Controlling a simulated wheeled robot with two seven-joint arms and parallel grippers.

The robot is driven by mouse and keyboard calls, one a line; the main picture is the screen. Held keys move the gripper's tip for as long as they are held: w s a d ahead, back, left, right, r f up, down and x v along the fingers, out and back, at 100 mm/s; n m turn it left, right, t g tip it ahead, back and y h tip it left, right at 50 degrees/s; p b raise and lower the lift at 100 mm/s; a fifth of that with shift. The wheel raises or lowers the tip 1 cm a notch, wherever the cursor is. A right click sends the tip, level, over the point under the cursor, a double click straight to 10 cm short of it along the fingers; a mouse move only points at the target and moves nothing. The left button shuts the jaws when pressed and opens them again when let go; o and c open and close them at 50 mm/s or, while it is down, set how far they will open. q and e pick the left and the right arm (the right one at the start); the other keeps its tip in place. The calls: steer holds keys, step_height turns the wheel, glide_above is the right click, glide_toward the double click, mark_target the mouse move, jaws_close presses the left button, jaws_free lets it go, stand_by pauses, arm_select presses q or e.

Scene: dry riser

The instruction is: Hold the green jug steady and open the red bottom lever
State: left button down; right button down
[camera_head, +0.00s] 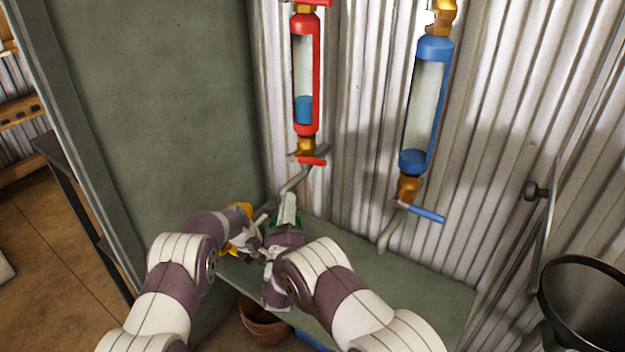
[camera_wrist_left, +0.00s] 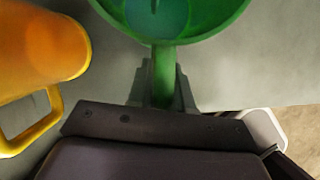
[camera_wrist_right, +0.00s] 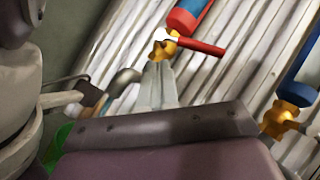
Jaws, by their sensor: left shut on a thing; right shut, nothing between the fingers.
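The green jug (camera_wrist_left: 192,38) stands on the green shelf, with blue-green liquid inside. My left gripper (camera_wrist_left: 160,88) is shut on its handle. In the head view the jug (camera_head: 298,224) is mostly hidden behind my right gripper (camera_head: 289,200). The red bottom lever (camera_head: 313,161) sticks out to the right from the brass valve under the red-framed sight tube (camera_head: 306,70). In the right wrist view the red lever (camera_wrist_right: 200,46) lies just beyond my right fingertips (camera_wrist_right: 157,72), which are shut and empty. I cannot tell whether they touch the valve.
A yellow jug (camera_wrist_left: 40,50) stands left of the green jug. A blue-framed tube (camera_head: 428,100) with a blue lever (camera_head: 427,212) hangs to the right. Bent pipes run below both valves. A clay pot (camera_head: 262,322) is below the shelf (camera_head: 420,290). A black bin (camera_head: 590,300) is at right.

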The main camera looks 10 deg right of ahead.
steer(key=s+d+f+m+g+h, duration=0.2)
steer(key=s+f+m+h, duration=0.3)
steer(key=m+h, duration=0.4)
steer(key=m, duration=0.1)
glide_toward(312, 161)
steer(key=w+d+r, duration=0.1)
steer(key=w+d, duration=0.3)
steer(key=shift+w+r+g+y, duration=0.3)
steer(key=shift+r+g, duration=0.1)
steer(key=shift+r, duration=0.2)
